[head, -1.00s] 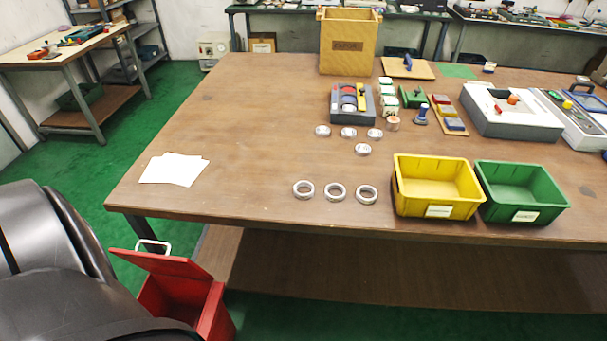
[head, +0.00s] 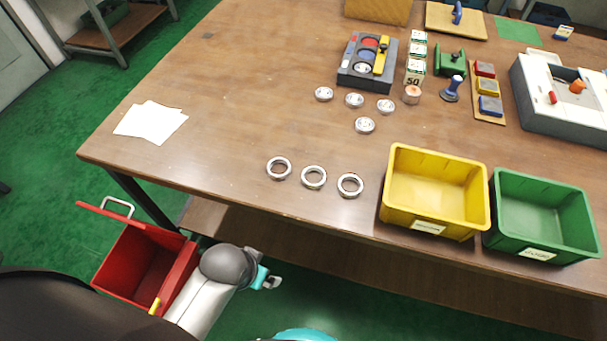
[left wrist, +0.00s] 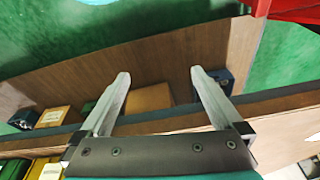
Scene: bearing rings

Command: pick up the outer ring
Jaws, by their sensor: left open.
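Three metal bearing rings lie flat in a row near the table's front edge in the head view: a left ring (head: 268,169), a middle ring (head: 304,180) and a right ring (head: 340,189). I cannot tell which one is the outer ring. My left gripper (head: 272,282) is below and in front of the table edge, apart from the rings. In the left wrist view my left gripper (left wrist: 160,75) is open, with nothing between its two fingers. No ring shows clearly in that view. My right gripper is not in view.
The yellow bin (head: 386,215) and green bin (head: 492,243) stand right of the rings. Several small discs, one here (head: 365,125), lie behind them. White papers (head: 150,122) lie at left. A red bin (head: 125,265) stands on the floor beside my left arm. The table's left half is mostly clear.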

